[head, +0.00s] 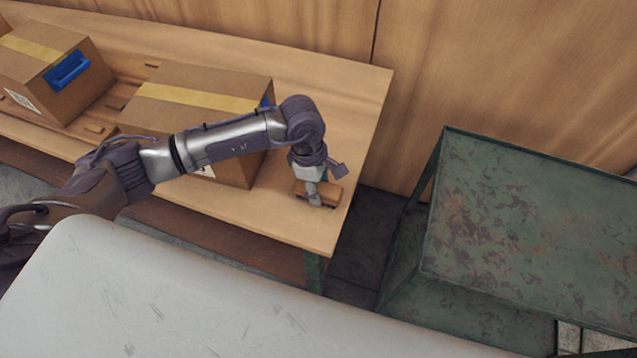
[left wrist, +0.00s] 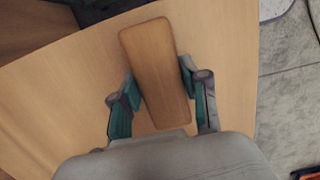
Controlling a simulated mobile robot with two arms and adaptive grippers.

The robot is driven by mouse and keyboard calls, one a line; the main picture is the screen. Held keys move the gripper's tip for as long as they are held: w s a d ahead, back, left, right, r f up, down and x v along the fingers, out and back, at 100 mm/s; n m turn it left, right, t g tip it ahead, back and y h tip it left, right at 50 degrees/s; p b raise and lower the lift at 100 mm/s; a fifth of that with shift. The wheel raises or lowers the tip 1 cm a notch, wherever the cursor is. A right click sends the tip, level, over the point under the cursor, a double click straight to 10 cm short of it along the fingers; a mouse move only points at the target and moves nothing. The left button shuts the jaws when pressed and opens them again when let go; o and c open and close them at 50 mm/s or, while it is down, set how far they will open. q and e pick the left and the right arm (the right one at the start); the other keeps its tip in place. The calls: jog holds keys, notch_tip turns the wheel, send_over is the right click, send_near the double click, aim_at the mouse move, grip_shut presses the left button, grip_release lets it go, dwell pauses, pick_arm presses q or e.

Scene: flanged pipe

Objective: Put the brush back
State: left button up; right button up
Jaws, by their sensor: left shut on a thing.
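The brush shows as a brown wooden block (head: 329,190) with a dark underside, at the right end of the wooden table (head: 365,100). My left gripper (head: 315,198) is over it, pointing down, with its fingers on either side of the block. In the left wrist view, the brush's wooden back (left wrist: 156,65) lies between the two teal-padded fingers of my left gripper (left wrist: 160,95), which is shut on it. The brush is at or just above the tabletop; I cannot tell whether it touches. My right gripper is in neither view.
A cardboard box (head: 200,95) with yellow tape stands just left of my left gripper, partly behind my arm. Another box (head: 50,70) with a blue handle stands farther left. A worn green metal table (head: 530,230) is at the right, across a gap. Wooden panels stand behind.

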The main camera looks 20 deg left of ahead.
pick_arm(q)
jog(key=shift+f, duration=0.15)
jog(key=o, duration=1.1)
jog(key=shift+r, duration=0.25)
jog(key=shift+w+r, duration=0.1)
jog(key=shift+r, duration=0.15)
notch_tip(320, 180, up, 11)
jog(key=a+b, duration=0.1)
jog(key=b, duration=0.1)
jog(key=shift+a, duration=0.4)
jog(key=shift+d+r, duration=0.1)
